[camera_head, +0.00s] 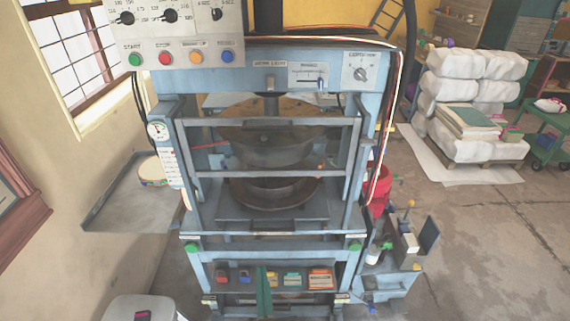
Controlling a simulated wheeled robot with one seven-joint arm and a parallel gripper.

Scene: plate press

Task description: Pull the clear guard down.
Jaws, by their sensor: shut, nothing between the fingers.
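The plate press (365,105) stands in the middle of the head view, a light blue frame with an opening at its centre. The clear guard (225,174) is a see-through panel with grey rails, in front of the upper part of that opening. Its lower rail crosses the opening above the lower round plate (275,193). The upper round plate (270,145) shows through the panel. Below the guard, the front of the lower plate is uncovered. My gripper is not in this view.
A control panel (175,35) with buttons and dials hangs at the upper left. A grey side tray (115,212) juts out left. A shelf with small coloured blocks (320,278) sits below the opening. A side caddy (405,250) stands right.

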